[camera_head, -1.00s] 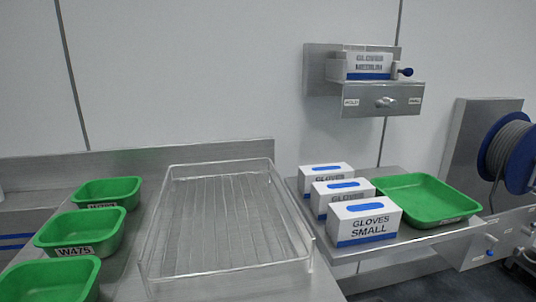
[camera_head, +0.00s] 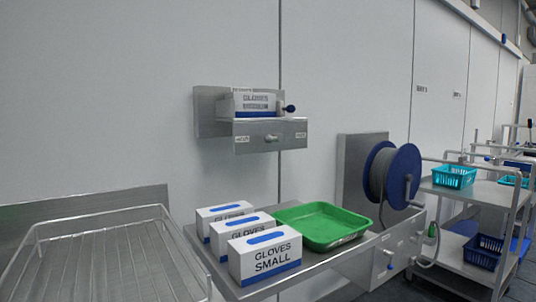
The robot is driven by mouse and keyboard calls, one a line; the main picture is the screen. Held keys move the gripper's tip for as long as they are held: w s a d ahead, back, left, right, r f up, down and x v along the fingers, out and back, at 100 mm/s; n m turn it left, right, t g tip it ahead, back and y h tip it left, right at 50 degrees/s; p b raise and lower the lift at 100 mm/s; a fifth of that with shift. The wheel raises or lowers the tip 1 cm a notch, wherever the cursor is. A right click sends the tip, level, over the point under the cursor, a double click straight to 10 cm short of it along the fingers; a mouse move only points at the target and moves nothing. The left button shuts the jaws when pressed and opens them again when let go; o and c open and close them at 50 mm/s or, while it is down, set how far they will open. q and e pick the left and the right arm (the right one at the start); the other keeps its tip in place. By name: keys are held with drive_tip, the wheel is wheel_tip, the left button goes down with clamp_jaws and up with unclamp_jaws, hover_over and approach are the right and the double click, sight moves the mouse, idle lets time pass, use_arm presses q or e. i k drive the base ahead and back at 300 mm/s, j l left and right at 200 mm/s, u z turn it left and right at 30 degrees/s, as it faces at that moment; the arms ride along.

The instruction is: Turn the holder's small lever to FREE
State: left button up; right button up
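The steel glove holder (camera_head: 212,112) is fixed to the wall at upper centre. A white and blue box of gloves (camera_head: 254,101) sits in it. On its front plate is a small grey lever (camera_head: 271,138) between two small labels, one at each end; the labels are too small to read surely. The lever looks roughly level, its tip direction unclear. A dark blue knob (camera_head: 290,108) sticks out at the holder's right side. Neither of my grippers shows in the view.
Below the holder, a steel shelf (camera_head: 222,271) bears several glove boxes, one marked SMALL (camera_head: 265,256), and a green tray (camera_head: 322,226). A blue hose reel (camera_head: 399,176) stands right of it. A wire-sided tray (camera_head: 95,222) is at left, a trolley with baskets (camera_head: 510,197) at right.

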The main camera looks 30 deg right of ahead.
sight(279, 137)
drive_tip(key=l+z, duration=0.1)
drive_tip(key=z, duration=0.95)
